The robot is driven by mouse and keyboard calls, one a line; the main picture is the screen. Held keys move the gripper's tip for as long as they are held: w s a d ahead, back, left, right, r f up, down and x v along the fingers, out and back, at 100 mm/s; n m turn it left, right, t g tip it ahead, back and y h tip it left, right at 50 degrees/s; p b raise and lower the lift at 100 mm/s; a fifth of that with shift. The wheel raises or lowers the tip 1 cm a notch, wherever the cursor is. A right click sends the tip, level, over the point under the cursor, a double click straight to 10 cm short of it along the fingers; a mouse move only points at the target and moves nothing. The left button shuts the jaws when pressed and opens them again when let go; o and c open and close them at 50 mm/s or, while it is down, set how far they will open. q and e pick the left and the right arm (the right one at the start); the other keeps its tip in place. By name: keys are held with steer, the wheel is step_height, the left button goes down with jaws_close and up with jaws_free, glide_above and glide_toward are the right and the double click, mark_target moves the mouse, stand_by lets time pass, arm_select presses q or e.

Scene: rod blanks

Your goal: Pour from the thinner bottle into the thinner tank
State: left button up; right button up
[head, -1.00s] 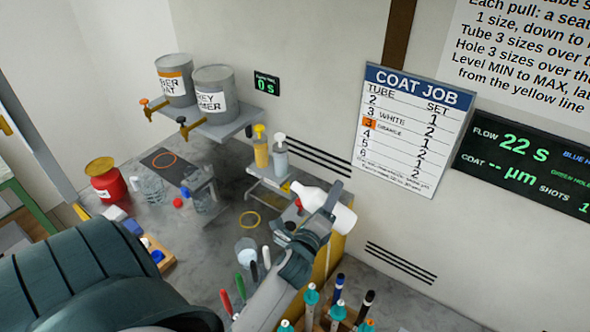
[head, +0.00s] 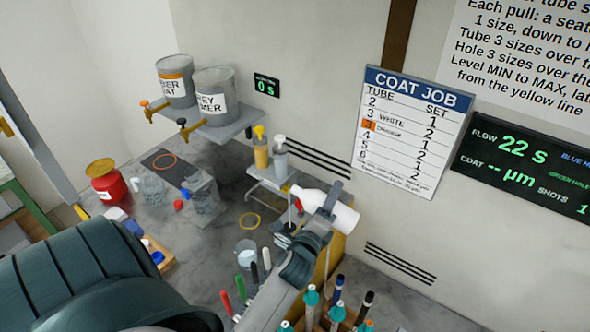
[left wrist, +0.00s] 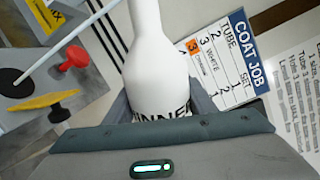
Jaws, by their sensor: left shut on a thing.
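My left gripper (head: 326,213) is shut on the white thinner bottle (head: 311,200), whose partly covered label ends in "INNER". The bottle (left wrist: 148,65) also shows in the left wrist view, between the fingers. In the head view it lies nearly level, its neck toward the left. A thin pale stream (left wrist: 67,41) runs from the neck side down to a dark round opening (left wrist: 15,82) on a grey surface. The stream's lower end in the head view is hard to make out. The liquid level inside the tank is not visible. My right gripper is out of view.
Several markers and teal-topped tools stand near the front. Two paint cans sit on a wall shelf (head: 220,128). A clear cup (head: 246,252) stands left of the gripper.

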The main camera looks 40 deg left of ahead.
arm_select(q)
steer(key=shift+d+r+n+p, duration=0.1)
steer(key=shift+r+n+p, duration=0.25)
steer(key=shift+n+p, duration=0.6)
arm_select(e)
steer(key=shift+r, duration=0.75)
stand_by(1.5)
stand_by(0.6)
arm_select(q)
steer(key=shift+f+m, duration=0.4)
steer(key=shift+m, duration=0.75)
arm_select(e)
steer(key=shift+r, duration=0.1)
arm_select(q)
steer(key=shift+w+r, duration=0.1)
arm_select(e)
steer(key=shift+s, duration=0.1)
